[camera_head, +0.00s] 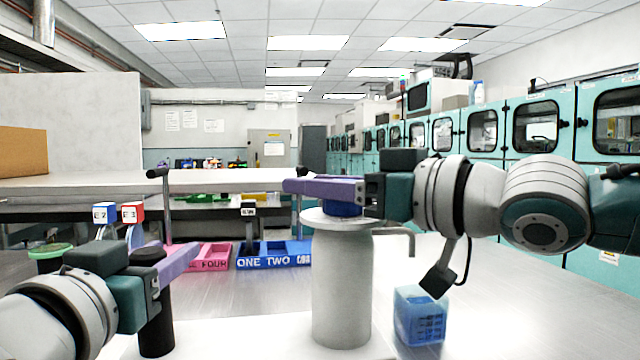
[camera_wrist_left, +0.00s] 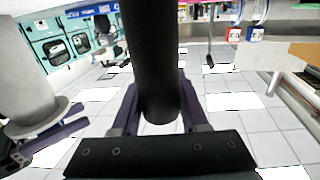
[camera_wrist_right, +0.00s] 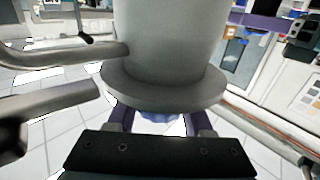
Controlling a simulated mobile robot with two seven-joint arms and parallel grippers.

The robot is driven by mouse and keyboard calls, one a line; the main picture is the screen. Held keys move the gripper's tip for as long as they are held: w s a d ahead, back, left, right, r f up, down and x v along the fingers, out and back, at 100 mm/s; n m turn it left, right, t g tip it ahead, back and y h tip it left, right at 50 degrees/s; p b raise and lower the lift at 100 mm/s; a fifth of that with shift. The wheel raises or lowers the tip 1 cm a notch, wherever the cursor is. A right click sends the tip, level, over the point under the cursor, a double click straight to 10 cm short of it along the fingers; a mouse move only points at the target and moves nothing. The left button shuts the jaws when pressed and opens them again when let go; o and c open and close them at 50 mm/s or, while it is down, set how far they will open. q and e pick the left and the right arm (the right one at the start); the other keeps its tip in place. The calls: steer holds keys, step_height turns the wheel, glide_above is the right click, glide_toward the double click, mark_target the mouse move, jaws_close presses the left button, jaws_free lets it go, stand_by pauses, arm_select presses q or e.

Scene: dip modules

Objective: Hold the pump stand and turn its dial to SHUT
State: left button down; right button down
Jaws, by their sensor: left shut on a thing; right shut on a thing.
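The pump stand has a pale grey upright cylinder (camera_head: 342,290) with a wide flange on top and a bent pipe (camera_head: 400,232) on its right. A blue dial (camera_head: 343,209) sits above the flange. My right gripper (camera_head: 325,188) is shut on the dial from the right; in the right wrist view a little blue (camera_wrist_right: 160,117) shows between its fingers. A black upright post (camera_head: 156,315) stands left of the cylinder. My left gripper (camera_head: 165,262) is shut around this post, which also shows in the left wrist view (camera_wrist_left: 153,70). The dial's markings are not readable.
Behind are a pink bin (camera_head: 208,250) and a blue bin (camera_head: 272,262) with lettering. A blue basket (camera_head: 420,318) is right of the cylinder. Blue (camera_head: 104,213) and red (camera_head: 132,212) tags and a green-lidded container (camera_head: 50,251) are at left. A small label (camera_head: 248,211) stands behind.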

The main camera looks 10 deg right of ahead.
steer(key=shift+c, duration=1.5)
jaws_free()
steer(key=shift+d, duration=0.1)
steer(key=v, duration=1.2)
